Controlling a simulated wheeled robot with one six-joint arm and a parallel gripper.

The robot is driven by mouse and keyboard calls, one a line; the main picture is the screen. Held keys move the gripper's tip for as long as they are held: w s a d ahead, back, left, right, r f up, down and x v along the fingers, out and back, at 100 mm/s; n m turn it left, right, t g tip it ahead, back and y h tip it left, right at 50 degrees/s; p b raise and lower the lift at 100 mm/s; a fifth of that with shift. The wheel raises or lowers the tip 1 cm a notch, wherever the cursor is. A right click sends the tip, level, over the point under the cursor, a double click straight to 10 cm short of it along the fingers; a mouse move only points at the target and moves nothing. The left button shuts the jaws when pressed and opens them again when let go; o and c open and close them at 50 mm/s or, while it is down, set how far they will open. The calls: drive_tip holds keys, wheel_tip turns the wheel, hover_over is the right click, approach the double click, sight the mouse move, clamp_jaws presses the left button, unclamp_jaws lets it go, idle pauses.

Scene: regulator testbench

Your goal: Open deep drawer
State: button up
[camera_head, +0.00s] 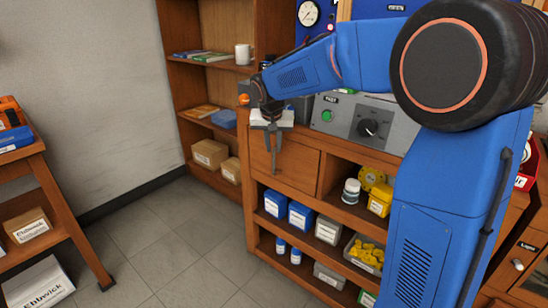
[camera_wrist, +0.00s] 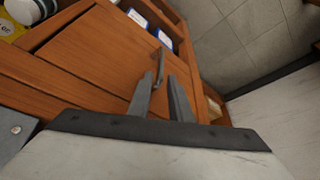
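The deep drawer (camera_head: 299,166) has a plain brown wooden front at the upper left of the workbench cabinet. It looks closed, its front about flush with the frame. The drawer front also fills the left of the wrist view (camera_wrist: 92,52). A thin grey metal handle (camera_wrist: 160,62) stands out from it near the fingertips. My gripper (camera_head: 273,160) hangs in front of the drawer's left part and hides the handle there. In the wrist view, my gripper's two grey fingers (camera_wrist: 161,80) are apart, with the handle's near end between or just beyond the tips; contact is unclear.
Open shelves below and right of the drawer hold blue boxes (camera_head: 288,212), a white-lidded jar (camera_head: 351,191) and a bin of yellow parts (camera_head: 366,252). A grey control panel (camera_head: 365,122) stands on the bench top. A wooden rack (camera_head: 35,190) is at left. The tiled floor between is clear.

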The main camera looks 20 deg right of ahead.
sight(274, 153)
drive_tip(key=x, duration=0.6)
drive_tip(key=shift+w+f, duration=0.1)
drive_tip(key=shift+f, duration=0.1)
drive_tip(key=shift+d, duration=0.1)
drive_tip(key=shift+c, duration=0.4)
clamp_jaws()
